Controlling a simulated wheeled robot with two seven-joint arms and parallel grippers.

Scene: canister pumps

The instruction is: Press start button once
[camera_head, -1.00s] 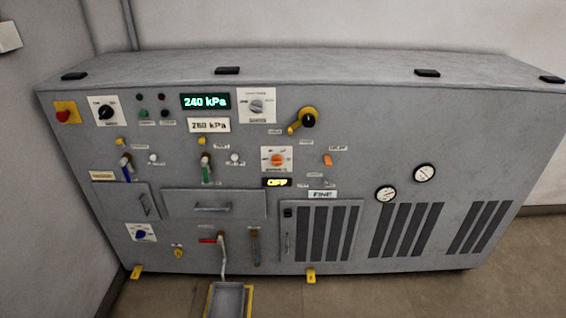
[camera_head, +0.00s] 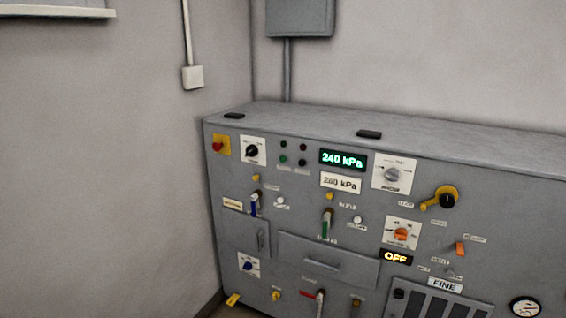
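A grey pump cabinet (camera_head: 300,220) stands to the right of centre and runs out of the picture at the right and bottom. Near its upper left are two small green and dark round fittings (camera_head: 283,158) and (camera_head: 301,162), with small green and red ones (camera_head: 283,144) and (camera_head: 303,147) above. Their labels are too small to read, so I cannot tell which is the start button. A red button on a yellow plate (camera_head: 219,146) is at the far upper left. A green display (camera_head: 343,159) reads 240 kPa. Neither gripper is in view.
A white plate (camera_head: 340,182) reads 280 kPa and a small display (camera_head: 396,257) reads OFF. Dials, levers and a drawer (camera_head: 327,262) cover the front. A wall stands close on the cabinet's left. A grey wall box (camera_head: 299,17) hangs above.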

